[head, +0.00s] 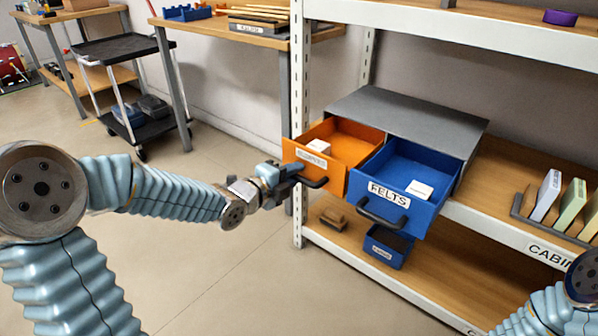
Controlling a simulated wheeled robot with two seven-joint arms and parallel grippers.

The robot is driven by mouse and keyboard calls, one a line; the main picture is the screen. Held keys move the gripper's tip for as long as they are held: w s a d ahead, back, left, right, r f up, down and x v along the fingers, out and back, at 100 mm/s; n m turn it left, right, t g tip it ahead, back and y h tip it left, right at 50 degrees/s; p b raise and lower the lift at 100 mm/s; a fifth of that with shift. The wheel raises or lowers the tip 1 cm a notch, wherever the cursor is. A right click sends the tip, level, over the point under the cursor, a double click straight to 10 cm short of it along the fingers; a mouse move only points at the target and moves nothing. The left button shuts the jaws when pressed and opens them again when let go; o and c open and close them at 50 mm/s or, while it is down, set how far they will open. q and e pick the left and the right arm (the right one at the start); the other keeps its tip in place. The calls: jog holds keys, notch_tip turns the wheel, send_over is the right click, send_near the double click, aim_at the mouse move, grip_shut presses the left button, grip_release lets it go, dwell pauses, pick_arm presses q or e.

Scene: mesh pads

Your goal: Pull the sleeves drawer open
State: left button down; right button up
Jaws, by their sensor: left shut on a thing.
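A grey cabinet (415,113) on the shelf holds two drawers side by side. The orange drawer (340,147), on the left, has a white label that is hard to read and stands pulled out, with a small white item (319,146) inside. My left gripper (297,181) is shut on the dark handle (316,183) of the orange drawer. The blue drawer (415,175), labelled FELTS, is also pulled out, with a white block (419,190) inside and its own dark handle (383,217). My right gripper is out of view; only part of that arm shows at bottom right.
A white-framed shelf rack (385,283) holds the cabinet, with an upright post (298,100) close to my left gripper. A small blue bin (386,248) sits on the lower shelf. Upright cards (546,195) stand at right.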

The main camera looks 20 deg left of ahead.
pick_arm(q)
jog(key=shift+s+a+f, duration=0.1)
jog(key=shift+a+f, duration=0.05)
jog(key=shift+a, duration=0.05)
jog(key=c, duration=1.1)
grip_release()
jog(key=shift+c, duration=0.2)
jog(key=p+v, duration=0.1)
jog(key=v, duration=1.2)
jog(key=shift+s, duration=0.4)
